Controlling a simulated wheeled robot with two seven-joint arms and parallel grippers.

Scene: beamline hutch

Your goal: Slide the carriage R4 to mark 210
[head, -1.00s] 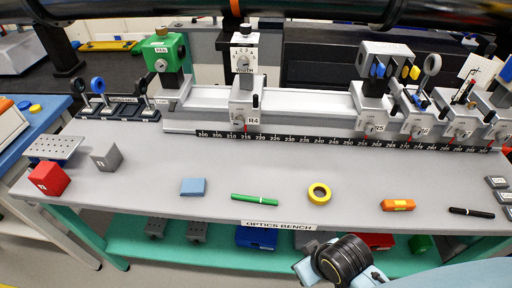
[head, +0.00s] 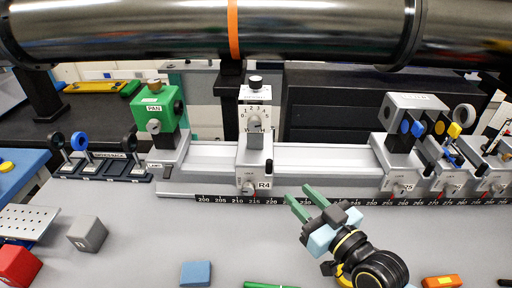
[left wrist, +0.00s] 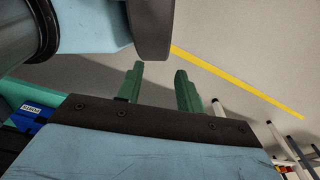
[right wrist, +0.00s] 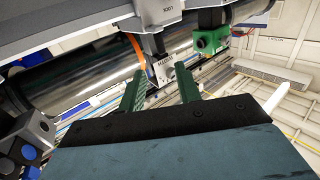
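Carriage R4 (head: 252,172) is a grey block on the rail, with a white numbered width dial on top and a small knob low on its front. Its red index line is near 215 on the black scale (head: 330,199); the 210 mark is just left of it. My right gripper (head: 299,194) is open and empty, in front and to the right of R4, apart from it. In the right wrist view, R4's white dial (right wrist: 163,70) shows between and beyond the fingers. My left gripper (left wrist: 160,68) is open and empty over the floor, outside the head view.
The green PAN unit (head: 158,115) stands left of R4 on the rail (head: 320,160). Carriage R5 (head: 396,180) and others are to the right; the rail between is clear. A dark beam pipe (head: 320,28) crosses above. A blue block (head: 196,273) lies on the bench front.

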